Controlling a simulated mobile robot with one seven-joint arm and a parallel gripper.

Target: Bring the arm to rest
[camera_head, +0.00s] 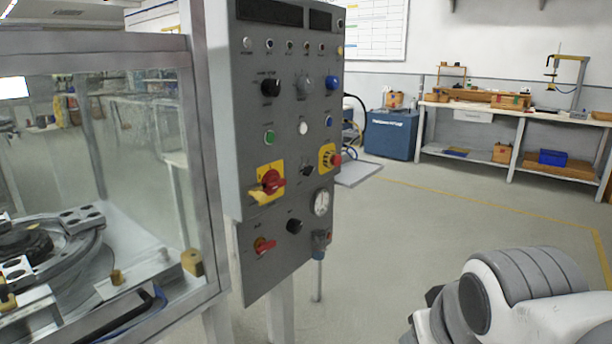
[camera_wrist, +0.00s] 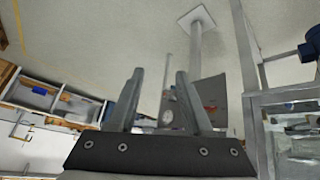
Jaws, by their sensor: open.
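My gripper (camera_wrist: 158,88) shows in the wrist view, its two grey fingers apart with nothing between them. The fingers point toward the floor and the grey control panel, which shows behind and beside the right finger. In the head view a white and grey part of my arm is at the lower right. My gripper is out of that view.
The control panel (camera_head: 292,130) stands left of centre, beside a glass-walled enclosure (camera_head: 110,130) holding a ring track (camera_head: 75,245). A workbench (camera_head: 480,107) and a blue cabinet (camera_head: 392,134) stand at the back. The floor between is open.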

